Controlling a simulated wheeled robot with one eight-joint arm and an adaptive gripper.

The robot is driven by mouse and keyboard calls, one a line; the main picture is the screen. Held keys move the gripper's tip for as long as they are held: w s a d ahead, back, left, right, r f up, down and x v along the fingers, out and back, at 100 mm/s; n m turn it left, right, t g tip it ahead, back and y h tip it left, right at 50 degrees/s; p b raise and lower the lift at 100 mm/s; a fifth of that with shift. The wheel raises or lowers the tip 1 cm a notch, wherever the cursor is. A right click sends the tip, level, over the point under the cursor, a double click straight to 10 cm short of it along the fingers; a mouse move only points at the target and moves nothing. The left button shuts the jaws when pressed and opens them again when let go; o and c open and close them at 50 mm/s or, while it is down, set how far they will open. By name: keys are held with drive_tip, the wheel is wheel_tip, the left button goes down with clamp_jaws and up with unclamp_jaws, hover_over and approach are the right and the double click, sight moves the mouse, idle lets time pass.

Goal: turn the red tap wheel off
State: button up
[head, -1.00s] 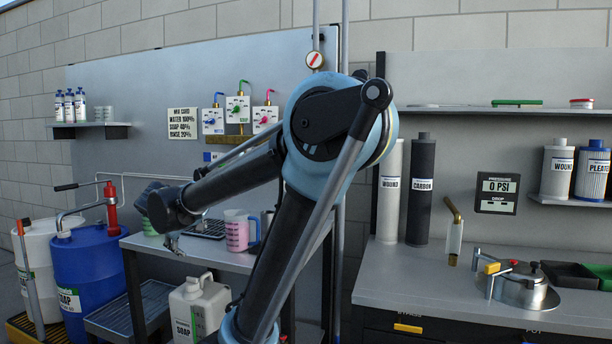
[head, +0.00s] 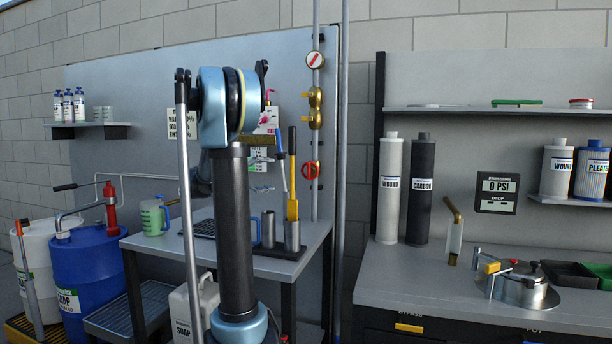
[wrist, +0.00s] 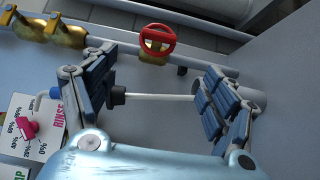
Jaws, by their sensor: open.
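The red tap wheel (head: 310,170) is on the vertical pipe at the right end of the back panel in the head view. In the wrist view the red wheel (wrist: 155,41) is a ring with a crossbar on a brass valve body (wrist: 153,57). My gripper (wrist: 158,68) is open, its blue-grey fingers wide apart. The wheel shows beyond the fingertips, nearer the left finger, and appears untouched. A thin pale rod with a black end (wrist: 117,96) shows across the gap; I cannot tell what it belongs to. In the head view my arm hides the gripper.
Brass valves (head: 315,108) sit higher on the same pipe. Tools with yellow (head: 292,208) and blue (head: 280,145) handles stand on the bench (head: 300,268) below the wheel. A rinse dispenser card (wrist: 38,125) is left of my gripper in the wrist view.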

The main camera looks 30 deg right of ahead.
sight(307, 172)
drive_tip(key=d, duration=0.6)
drive_tip(key=s+d, duration=0.1)
drive_tip(key=d, duration=1)
drive_tip(key=shift+s+d, duration=0.2)
drive_tip(key=shift+d, duration=0.1)
